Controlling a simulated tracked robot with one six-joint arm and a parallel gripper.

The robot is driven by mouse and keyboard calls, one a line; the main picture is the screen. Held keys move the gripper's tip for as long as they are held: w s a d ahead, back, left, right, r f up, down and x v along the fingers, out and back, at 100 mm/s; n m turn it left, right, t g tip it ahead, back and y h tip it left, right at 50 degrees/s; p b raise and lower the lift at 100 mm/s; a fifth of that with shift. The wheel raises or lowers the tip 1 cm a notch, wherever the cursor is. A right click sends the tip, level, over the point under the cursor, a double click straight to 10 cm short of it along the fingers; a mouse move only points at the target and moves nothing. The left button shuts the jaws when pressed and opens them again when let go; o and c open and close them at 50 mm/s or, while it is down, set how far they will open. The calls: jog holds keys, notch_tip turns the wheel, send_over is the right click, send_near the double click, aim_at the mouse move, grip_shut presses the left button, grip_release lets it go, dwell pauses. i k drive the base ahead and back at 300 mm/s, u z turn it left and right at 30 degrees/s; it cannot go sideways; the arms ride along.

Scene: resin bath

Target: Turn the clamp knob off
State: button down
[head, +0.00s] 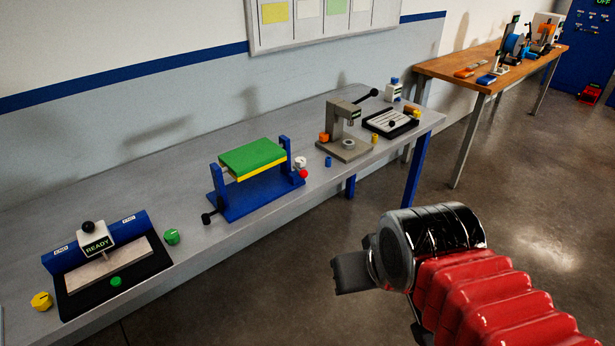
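Several knobs show on the long grey bench, and I cannot tell by a label which is the clamp knob. A yellow knob (41,301) sits at the left end, beside a black-based fixture (70,293) with a READY display (98,245). A green knob (171,237) stands at that fixture's right side. A red knob (303,174) is at the right of a blue stand (240,203) holding a green and yellow block (252,158). My gripper (350,272) is in front of the bench, over the floor, apart from all knobs. Its finger gap is hidden.
A small press (343,132) and a black tray (390,123) stand at the bench's right end. The floor (530,200) between is clear.

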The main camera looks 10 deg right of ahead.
aim_at(300, 163)
jog(key=u, duration=0.05)
jog(key=i, duration=1)
jog(key=z, duration=0.05)
